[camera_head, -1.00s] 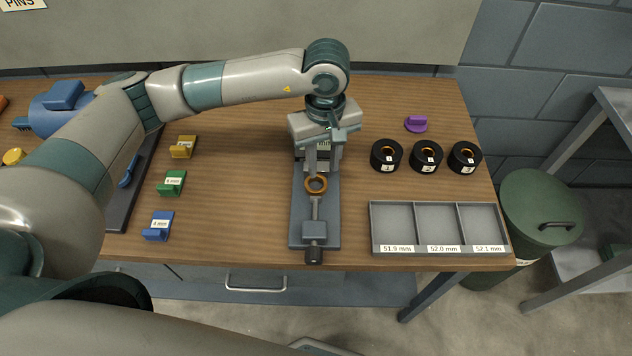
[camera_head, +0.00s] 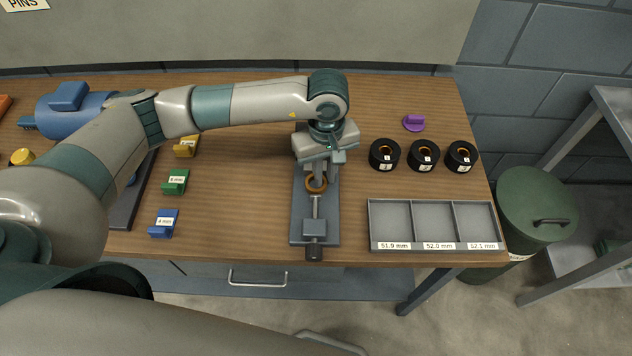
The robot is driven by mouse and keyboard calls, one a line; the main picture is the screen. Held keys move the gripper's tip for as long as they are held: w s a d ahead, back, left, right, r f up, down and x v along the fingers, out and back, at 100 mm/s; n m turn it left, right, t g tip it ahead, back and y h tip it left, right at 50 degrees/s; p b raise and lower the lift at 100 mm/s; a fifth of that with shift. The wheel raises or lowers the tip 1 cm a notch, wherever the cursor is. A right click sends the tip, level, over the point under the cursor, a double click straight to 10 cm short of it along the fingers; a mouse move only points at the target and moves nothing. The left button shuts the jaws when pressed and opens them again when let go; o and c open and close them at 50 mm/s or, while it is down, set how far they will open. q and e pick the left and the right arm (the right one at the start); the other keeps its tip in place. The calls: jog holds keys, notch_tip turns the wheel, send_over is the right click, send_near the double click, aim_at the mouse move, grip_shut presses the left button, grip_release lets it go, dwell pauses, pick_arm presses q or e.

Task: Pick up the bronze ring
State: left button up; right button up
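The bronze ring (camera_head: 317,186) sits on the grey measuring fixture (camera_head: 300,222) in the middle of the bench, behind the fixture's rod. My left gripper (camera_head: 321,173) points down over the back of the fixture, with its fingertips close to the ring's far side. Its two fingers show apart, and I see no clear grip on the ring. The gripper hides the back of the fixture and part of the ring's far edge. My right gripper is out of view.
Three black numbered rings with bronze insides (camera_head: 384,155) stand at the right, near a purple piece (camera_head: 413,123). A labelled three-compartment tray (camera_head: 373,225) lies in front of them, empty. Yellow, green (camera_head: 175,182) and blue blocks stand left of the fixture. A green bin (camera_head: 535,205) stands beyond the bench.

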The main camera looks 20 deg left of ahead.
aim_at(325, 178)
pick_arm(q)
grip_shut()
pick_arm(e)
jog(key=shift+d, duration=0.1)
pick_arm(q)
jog(key=shift+r, duration=0.2)
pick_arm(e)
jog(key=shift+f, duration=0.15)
pick_arm(q)
jog(key=shift+r+b, duration=0.5)
notch_tip(325, 178, up, 2)
jog(key=shift+w+r+b, duration=0.1)
jog(key=shift+b, duration=0.65)
pick_arm(e)
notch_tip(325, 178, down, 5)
jog(key=b, duration=0.3)
pick_arm(q)
jog(key=s+d+r+b, duration=0.1)
jog(key=s+d+r, duration=0.2)
jog(key=d+r, duration=0.4)
jog(key=shift+s+d+r+b, duration=0.2)
jog(key=shift+d+r+b, duration=0.1)
jog(key=shift+d, duration=1.8)
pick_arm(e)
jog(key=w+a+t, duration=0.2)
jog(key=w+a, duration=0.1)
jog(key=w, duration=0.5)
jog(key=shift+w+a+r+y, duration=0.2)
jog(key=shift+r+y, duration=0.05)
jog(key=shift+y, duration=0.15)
